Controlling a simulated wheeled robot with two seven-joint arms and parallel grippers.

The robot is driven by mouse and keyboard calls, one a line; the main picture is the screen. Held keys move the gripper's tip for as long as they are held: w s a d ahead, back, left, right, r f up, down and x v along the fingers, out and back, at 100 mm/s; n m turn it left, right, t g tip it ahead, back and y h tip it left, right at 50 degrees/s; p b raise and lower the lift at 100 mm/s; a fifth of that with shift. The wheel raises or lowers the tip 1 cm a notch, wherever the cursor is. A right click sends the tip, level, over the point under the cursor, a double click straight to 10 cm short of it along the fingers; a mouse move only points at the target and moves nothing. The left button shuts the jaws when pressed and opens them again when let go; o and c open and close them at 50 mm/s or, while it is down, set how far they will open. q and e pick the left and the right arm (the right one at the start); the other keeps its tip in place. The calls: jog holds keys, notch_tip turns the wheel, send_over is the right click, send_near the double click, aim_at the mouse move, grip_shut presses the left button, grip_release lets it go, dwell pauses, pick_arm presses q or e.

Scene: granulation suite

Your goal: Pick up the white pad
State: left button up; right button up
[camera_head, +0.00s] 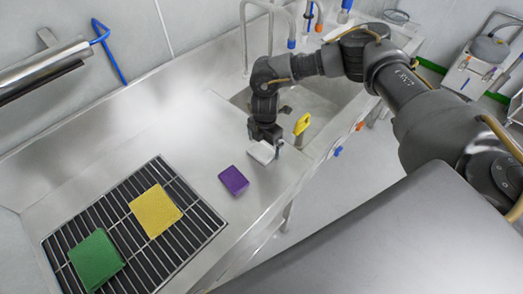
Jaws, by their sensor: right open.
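The white pad (262,152) lies on the steel counter near the sink. My right gripper (266,138) is above it, pointing down, with its fingertips close to the pad's far edge. The right gripper is open; whether its fingers touch the pad I cannot tell. Part of the pad's far side is hidden by the gripper. My left gripper is not in view.
A purple pad (234,181) lies nearby on the counter. A yellow pad (155,210) and a green pad (96,260) lie on the black slatted rack (190,240). A yellow item (302,123) stands by the sink (318,99), just right of the gripper.

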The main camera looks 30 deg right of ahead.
jog(key=shift+f, duration=1.1)
jog(key=c, duration=0.9)
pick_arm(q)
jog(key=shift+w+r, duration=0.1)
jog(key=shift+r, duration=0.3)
pick_arm(e)
jog(key=shift+c, duration=0.2)
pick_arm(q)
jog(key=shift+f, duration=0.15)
pick_arm(e)
jog(key=shift+r, duration=0.1)
